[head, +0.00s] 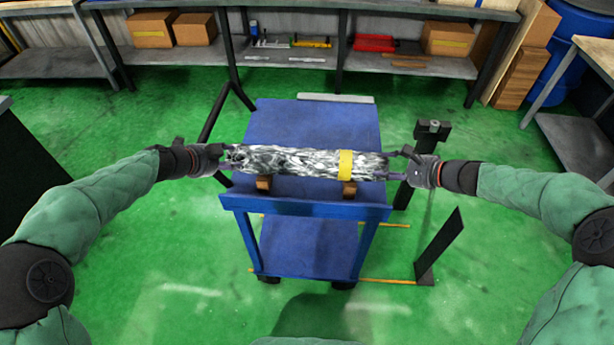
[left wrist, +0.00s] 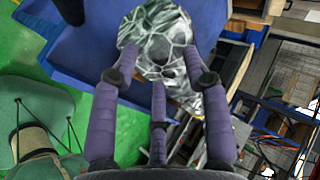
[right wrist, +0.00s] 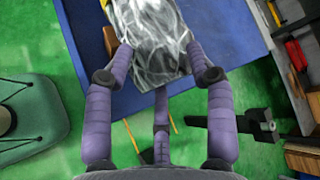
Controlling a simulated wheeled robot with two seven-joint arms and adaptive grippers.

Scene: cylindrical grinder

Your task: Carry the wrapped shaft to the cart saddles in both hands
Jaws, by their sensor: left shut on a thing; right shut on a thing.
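The wrapped shaft (head: 300,162) is a long silver, shiny roll with a yellow band (head: 345,164) toward its right end. It lies level across the blue cart (head: 318,125), over two brown saddles, the left one (head: 264,183) and the right one (head: 349,189). I cannot tell whether it touches them. My left gripper (head: 222,156) is shut on the shaft's left end; that end also shows between its fingers in the left wrist view (left wrist: 160,50). My right gripper (head: 400,165) is shut on the right end, which shows in the right wrist view (right wrist: 150,40).
A dark post (head: 433,130) and a black upright plate (head: 440,245) stand right of the cart. A dark slanted bar (head: 213,115) is at its left. A back shelf (head: 290,65) holds boxes and tools.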

